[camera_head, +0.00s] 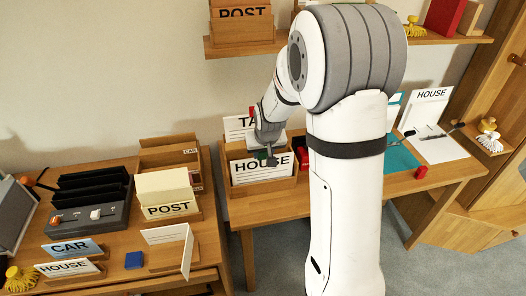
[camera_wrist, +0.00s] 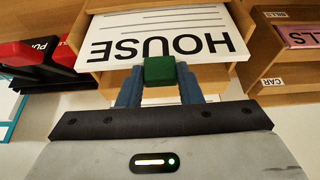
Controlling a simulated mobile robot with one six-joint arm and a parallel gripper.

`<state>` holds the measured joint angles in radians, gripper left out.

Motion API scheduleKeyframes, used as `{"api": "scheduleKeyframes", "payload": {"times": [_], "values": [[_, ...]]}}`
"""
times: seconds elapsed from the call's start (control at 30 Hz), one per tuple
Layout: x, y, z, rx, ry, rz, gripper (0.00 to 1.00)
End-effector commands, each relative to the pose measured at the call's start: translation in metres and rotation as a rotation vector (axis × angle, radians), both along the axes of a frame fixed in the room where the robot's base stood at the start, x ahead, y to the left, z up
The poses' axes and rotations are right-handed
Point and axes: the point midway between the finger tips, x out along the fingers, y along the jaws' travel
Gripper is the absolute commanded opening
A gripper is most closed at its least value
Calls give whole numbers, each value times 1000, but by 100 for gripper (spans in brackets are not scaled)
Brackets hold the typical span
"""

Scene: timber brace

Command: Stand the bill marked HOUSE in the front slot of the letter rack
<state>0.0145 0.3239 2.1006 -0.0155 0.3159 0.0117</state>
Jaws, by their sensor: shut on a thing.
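The bill marked HOUSE (camera_head: 250,173) is a white card inside the wooden letter rack (camera_head: 262,192), behind its low front wall. It looks upright there; its lower edge is hidden. In the wrist view the bill (camera_wrist: 165,20) shows upside down, with grey lines beyond its lettering. My gripper (camera_head: 270,158) is over the bill's top edge. In the wrist view its blue fingers (camera_wrist: 160,88) are shut on a green block (camera_wrist: 160,70), which looks fixed to that edge. A taller card marked TA…, partly hidden by my arm, stands further back in the rack (camera_wrist: 95,52).
On the right are a HOUSE sheet (camera_head: 432,95), a teal mat (camera_head: 400,158) and a red object (camera_head: 421,172). A shelf (camera_head: 240,46) hangs above.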

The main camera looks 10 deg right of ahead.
Motion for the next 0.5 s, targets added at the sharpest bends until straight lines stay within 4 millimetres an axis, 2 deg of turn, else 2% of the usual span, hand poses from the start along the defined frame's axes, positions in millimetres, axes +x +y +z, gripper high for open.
{"api": "scheduleKeyframes", "payload": {"times": [0.3,0.33,0.5], "values": [[0,0,-2,0,-1,0,0],[0,0,-2,0,-1,0,34],[0,0,-2,0,0,0,48]]}}
